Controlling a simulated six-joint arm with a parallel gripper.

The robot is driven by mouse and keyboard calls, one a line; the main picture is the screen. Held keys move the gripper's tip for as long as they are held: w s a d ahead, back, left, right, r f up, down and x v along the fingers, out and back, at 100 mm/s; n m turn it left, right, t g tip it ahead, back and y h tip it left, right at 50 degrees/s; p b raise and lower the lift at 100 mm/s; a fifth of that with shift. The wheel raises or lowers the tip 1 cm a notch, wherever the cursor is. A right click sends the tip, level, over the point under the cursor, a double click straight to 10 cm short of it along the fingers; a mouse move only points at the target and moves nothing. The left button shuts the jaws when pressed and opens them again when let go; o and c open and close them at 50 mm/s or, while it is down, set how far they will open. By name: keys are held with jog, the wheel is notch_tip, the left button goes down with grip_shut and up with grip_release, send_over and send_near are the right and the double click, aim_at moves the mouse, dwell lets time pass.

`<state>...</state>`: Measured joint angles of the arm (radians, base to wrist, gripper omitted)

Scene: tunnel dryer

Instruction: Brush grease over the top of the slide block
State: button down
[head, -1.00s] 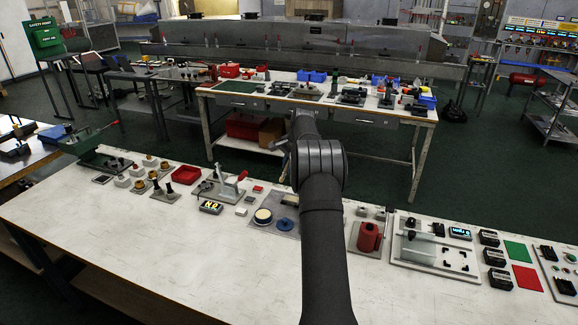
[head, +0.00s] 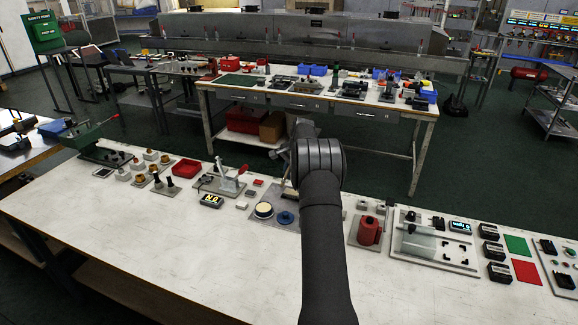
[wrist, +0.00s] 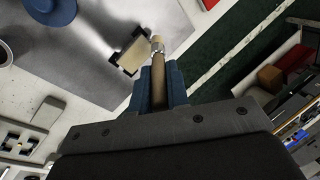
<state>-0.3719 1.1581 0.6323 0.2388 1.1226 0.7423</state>
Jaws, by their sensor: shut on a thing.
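My gripper (wrist: 157,90), with blue fingers, is shut on a brush (wrist: 157,78) with a wooden handle, a metal band and a pale tip. In the wrist view the brush tip appears just right of a beige-topped block (wrist: 133,57) with dark ends, which looks like the slide block. I cannot tell whether the tip touches it. The block is on a grey mat (wrist: 100,30). A round tin with cream contents (head: 264,210) and a blue lid (head: 286,218) are on this mat, left of my arm. My arm hides my fingers in the head view.
A toggle-clamp fixture (head: 222,181) and a red tray (head: 187,168) stand left of the mat. The front of the white bench (head: 180,250) is clear.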

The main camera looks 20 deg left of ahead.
jog(key=shift+f, duration=0.55)
jog(key=shift+d+f, duration=0.3)
jog(key=shift+d, duration=3.05)
jog(key=shift+a, duration=3.3)
jog(key=shift+w, duration=0.3)
jog(key=shift+d, duration=3.8)
jog(key=shift+a, duration=3.9)
jog(key=shift+r, duration=4.05)
